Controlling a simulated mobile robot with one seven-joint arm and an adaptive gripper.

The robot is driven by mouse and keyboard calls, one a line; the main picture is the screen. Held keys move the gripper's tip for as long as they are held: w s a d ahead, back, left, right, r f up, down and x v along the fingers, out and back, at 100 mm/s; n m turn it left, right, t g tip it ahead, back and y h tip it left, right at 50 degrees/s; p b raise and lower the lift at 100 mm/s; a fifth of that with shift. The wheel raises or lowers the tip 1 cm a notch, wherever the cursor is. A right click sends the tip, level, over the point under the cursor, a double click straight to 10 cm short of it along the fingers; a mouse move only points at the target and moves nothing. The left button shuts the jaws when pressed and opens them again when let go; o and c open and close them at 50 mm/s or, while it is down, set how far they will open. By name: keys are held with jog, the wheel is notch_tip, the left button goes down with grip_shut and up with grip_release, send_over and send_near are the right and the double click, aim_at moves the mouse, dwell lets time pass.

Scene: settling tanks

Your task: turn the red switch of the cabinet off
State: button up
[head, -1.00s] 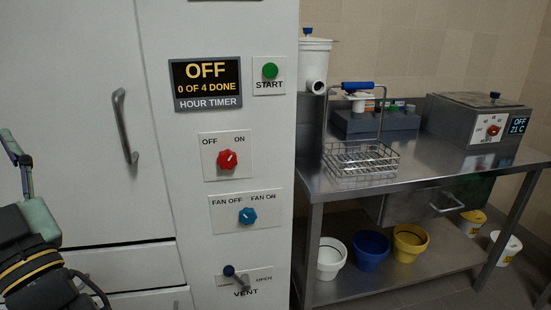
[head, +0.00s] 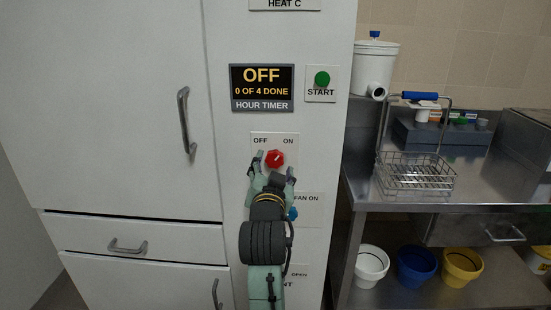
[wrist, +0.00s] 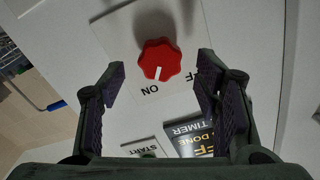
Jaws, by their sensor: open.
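The red switch (head: 274,158) is a lobed knob on a white plate marked OFF at left and ON at right, on the white cabinet (head: 150,60). In the wrist view the red switch (wrist: 160,60) has its white mark pointing toward the ON label. My gripper (head: 272,166) is in front of the switch in the head view, with its fingers spread to either side and below it. In the wrist view my gripper (wrist: 158,75) is open, and the knob lies between and just beyond the fingertips, apparently untouched.
Above the switch are the timer display (head: 262,88) reading OFF and the green START button (head: 322,79). The blue fan knob (head: 293,213) is just below, partly behind my arm. A steel table (head: 470,190) with a wire basket (head: 415,172) stands at right.

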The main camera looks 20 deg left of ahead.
aim_at(274, 161)
jog(key=shift+x, duration=1.6)
jog(key=c, duration=1.1)
jog(key=shift+c, duration=0.2)
